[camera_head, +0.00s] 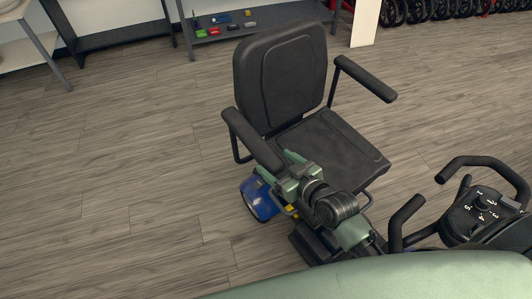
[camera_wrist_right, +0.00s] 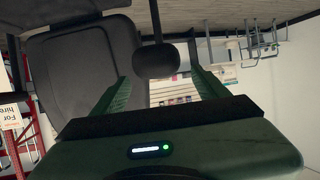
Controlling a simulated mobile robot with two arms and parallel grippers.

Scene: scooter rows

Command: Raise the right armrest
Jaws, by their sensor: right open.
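The scooter's black seat (camera_head: 330,150) has a tall backrest (camera_head: 282,80) and two padded armrests. The right armrest (camera_head: 252,138), on the picture's left, is down and roughly level. My right gripper (camera_head: 281,165) is open at the front end of this armrest. In the right wrist view, the dark rounded armrest end (camera_wrist_right: 156,60) shows in the gap between the two green fingers (camera_wrist_right: 160,92). I cannot tell whether they touch it. The other armrest (camera_head: 365,78) is also down. My left gripper is not in view.
The scooter's tiller (camera_head: 482,212), with black handlebars and a numbered dial, stands close to the right of my right arm. A blue body part (camera_head: 260,198) shows below the seat. A low shelf (camera_head: 225,32) with small coloured items stands behind. The wood floor at left is clear.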

